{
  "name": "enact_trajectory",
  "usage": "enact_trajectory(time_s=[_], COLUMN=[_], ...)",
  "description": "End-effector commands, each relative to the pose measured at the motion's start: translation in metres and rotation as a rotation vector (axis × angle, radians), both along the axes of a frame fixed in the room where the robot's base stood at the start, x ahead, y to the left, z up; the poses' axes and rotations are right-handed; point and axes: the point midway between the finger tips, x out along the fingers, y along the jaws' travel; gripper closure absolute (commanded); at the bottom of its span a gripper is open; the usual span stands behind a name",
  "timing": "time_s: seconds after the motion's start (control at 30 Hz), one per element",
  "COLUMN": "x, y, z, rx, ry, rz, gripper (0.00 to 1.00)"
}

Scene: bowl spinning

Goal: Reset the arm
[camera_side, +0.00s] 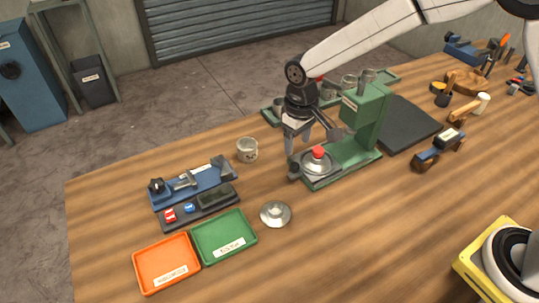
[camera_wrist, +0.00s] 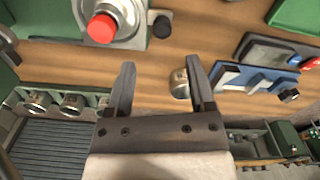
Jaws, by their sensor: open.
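My gripper (camera_side: 312,143) is in the air above the front part of the green spinning machine (camera_side: 368,115). Its fingers are apart with nothing between them. In the wrist view my gripper (camera_wrist: 160,66) also shows two spread, empty fingers over the wooden table. A shallow silver bowl or disc (camera_side: 276,214) lies on the table near the green tray.
A metal cup (camera_side: 247,150) stands left of the machine. A blue measuring fixture (camera_side: 192,183), an orange tray (camera_side: 166,263) and a green tray (camera_side: 224,237) lie at the left. A dark mat (camera_side: 408,128) and hand tools are to the right. The table's front middle is clear.

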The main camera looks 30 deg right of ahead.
Motion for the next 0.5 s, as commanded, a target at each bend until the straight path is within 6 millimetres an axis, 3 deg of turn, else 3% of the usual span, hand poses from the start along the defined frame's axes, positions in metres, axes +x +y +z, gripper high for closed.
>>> enact_trajectory(time_s=[0.5], x=[-0.0008], y=[-0.0013], z=[0.0073], rx=[0.0], ry=[-0.001], rz=[-0.002], gripper=[0.31])
